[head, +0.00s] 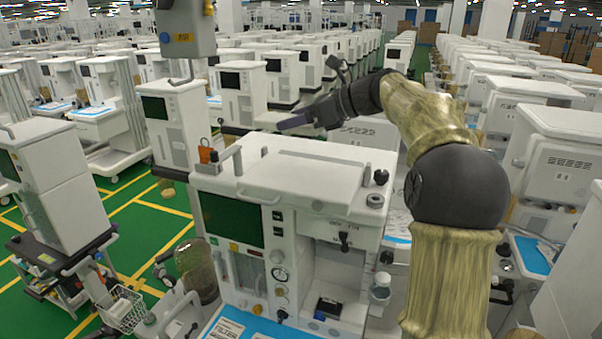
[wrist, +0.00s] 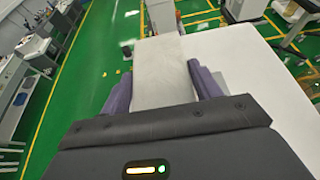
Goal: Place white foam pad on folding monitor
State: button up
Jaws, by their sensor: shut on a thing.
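My gripper (head: 296,121) is above the white top of the nearest anaesthesia cart in the head view, its purple fingers pointing left. In the wrist view, my gripper (wrist: 158,90) is shut on the white foam pad (wrist: 160,68), a pale flat piece that reaches out past the fingertips. A grey-blue monitor housing (head: 186,30) hangs on a pole at the upper left of the head view. I cannot tell whether it is the folding monitor.
The cart's white top (head: 290,168) lies under my gripper and also shows at right in the wrist view (wrist: 262,88). A small orange object (head: 207,154) stands at its left edge. Other carts crowd both sides. Green floor (head: 150,225) is open at left.

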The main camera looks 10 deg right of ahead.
jog(key=shift+w+f, duration=0.15)
jog(key=shift+f, duration=0.3)
send_over(297, 169)
jog(key=shift+f+p, duration=0.3)
jog(key=shift+f, duration=2.25)
jog(key=shift+f+p, duration=0.45)
jog(key=shift+f, duration=1.65)
jog(key=o, duration=1)
jog(key=shift+f, duration=0.1)
